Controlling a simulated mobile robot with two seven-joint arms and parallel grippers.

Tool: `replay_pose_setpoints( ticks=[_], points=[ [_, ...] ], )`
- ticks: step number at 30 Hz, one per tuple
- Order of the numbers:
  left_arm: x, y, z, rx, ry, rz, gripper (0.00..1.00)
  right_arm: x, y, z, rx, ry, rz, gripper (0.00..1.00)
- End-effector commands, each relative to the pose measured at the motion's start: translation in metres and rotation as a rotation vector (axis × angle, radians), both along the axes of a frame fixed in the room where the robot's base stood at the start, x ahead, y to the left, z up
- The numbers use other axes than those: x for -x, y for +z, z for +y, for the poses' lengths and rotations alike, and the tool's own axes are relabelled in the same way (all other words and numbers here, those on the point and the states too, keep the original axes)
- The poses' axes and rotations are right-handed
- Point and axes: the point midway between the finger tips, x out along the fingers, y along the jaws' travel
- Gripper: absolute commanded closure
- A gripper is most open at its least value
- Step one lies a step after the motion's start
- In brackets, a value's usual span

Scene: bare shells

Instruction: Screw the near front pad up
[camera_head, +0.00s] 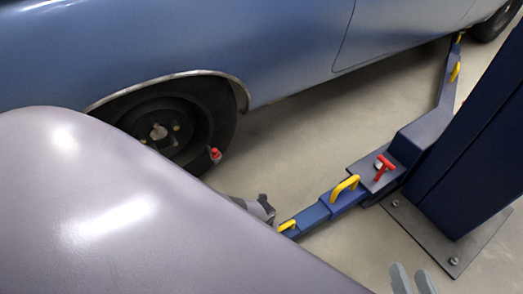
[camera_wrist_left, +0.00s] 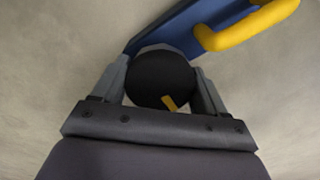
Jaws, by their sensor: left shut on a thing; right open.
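The near front pad (camera_wrist_left: 160,78) is a round black disc with a small yellow mark, at the end of a blue lift arm (camera_wrist_left: 180,22). My left gripper (camera_wrist_left: 163,88) is shut on the pad, one finger on each side of its rim. In the head view my left arm hides the pad, and only part of the left gripper (camera_head: 262,207) shows at the end of the blue lift arm (camera_head: 312,215). The tips of my right gripper (camera_head: 413,281) show at the bottom edge, open, apart from everything. The pad's height cannot be told.
A blue car (camera_head: 290,40) stands above, its front wheel (camera_head: 165,130) behind the lift arm. A dark blue post (camera_head: 465,140) on a bolted base plate stands at right. Yellow handles (camera_head: 345,187) and a red T-handle (camera_head: 383,167) stick up from the lift arm. Bare floor lies between.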

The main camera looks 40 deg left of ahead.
Motion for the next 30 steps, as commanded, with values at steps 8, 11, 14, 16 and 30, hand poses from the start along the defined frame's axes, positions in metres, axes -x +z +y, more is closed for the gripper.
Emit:
replay_pose_setpoints(
  ticks=[8,11,14,16,30],
  points=[
    [0.0067,-0.0036,0.0036,-0.007,0.028,0.012,0.58,-0.0003,-0.0005,-0.0003,0.001,0.0,0.0,0.56],
    [0.0067,-0.0036,0.0035,-0.007,0.028,0.012,0.58,-0.0006,-0.0002,-0.0004,0.002,0.0,-0.002,0.56],
    [0.0066,-0.0036,0.0035,-0.006,0.028,0.012,0.58,-0.0014,0.0005,-0.0003,0.002,0.0,-0.004,0.56],
    [0.0066,-0.0036,0.0034,-0.006,0.027,0.012,0.58,-0.0018,0.0009,-0.0003,0.001,-0.001,-0.005,0.56],
    [0.0025,0.0026,0.0005,0.0,0.025,0.004,0.03,-0.0028,0.0058,-0.0009,0.008,-0.001,-0.01,0.56]
  ],
)
